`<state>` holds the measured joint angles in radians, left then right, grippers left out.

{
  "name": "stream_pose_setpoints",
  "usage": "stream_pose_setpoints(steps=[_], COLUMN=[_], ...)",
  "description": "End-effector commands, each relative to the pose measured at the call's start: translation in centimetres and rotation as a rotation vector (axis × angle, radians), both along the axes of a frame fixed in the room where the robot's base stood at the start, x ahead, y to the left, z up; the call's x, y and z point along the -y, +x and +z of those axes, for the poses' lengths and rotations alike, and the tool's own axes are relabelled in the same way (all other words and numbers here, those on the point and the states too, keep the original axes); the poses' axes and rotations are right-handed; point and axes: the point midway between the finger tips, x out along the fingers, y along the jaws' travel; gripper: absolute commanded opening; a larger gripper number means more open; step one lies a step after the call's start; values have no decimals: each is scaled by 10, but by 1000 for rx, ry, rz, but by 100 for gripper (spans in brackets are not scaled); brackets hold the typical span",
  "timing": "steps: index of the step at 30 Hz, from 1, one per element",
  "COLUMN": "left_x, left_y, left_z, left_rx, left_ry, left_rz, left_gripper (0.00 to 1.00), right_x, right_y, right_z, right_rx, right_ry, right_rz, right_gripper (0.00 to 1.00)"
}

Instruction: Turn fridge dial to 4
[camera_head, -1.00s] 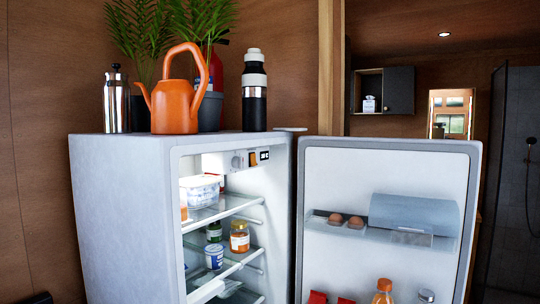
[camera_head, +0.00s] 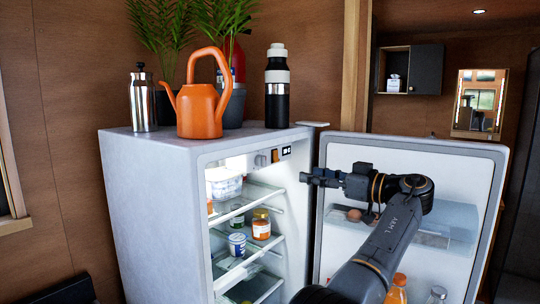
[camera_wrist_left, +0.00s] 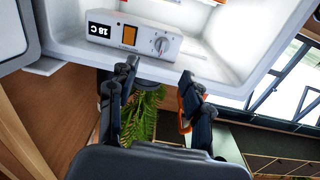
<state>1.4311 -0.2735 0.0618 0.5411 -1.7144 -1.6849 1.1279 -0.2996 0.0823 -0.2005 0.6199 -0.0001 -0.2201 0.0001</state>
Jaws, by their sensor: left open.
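The fridge dial (camera_head: 261,160) is a round pale knob on the control panel at the top inside the open fridge (camera_head: 150,200). In the left wrist view the dial (camera_wrist_left: 160,44) shows with a mark on its face, beside an orange switch and a black display; its numbers are too small to read. My left gripper (camera_head: 306,177) is at the front of the fridge opening, to the right of the dial and a little lower in the head view. In the wrist view its two fingers (camera_wrist_left: 158,84) are apart and empty, and do not touch the dial.
The open fridge door (camera_head: 345,150) stands to the right, behind my left arm, with eggs and bottles in it. Glass shelves (camera_head: 250,196) with jars and a tub lie below the panel. An orange kettle (camera_head: 203,110) and a bottle (camera_head: 277,90) stand on top.

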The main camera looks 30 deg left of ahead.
Motion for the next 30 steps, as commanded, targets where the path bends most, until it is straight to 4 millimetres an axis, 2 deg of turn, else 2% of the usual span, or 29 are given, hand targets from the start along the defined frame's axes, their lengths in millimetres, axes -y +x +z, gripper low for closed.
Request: stream_pose_setpoints(steps=[1,3,7,21,25,30], left_x=[1,-1,-15,-109,-125,-135], left_y=[-4,-7,-6,1,3,3], left_z=[11,17,18,20,19,17], left_rx=[23,40,42,37,37,38], left_ry=[4,7,8,8,8,8], left_rz=[15,25,27,26,24,23], left_gripper=[50,50,50,50,50,50], right_x=[0,0,0,-1,-1,-3], right_y=[0,0,0,0,0,0], right_z=[2,3,7,45,51,54], right_rx=[0,0,0,1,1,0], right_ry=[0,0,0,1,1,3], right_rz=[0,0,0,-1,-1,-2], right_gripper=[0,0,0,0,0,0])
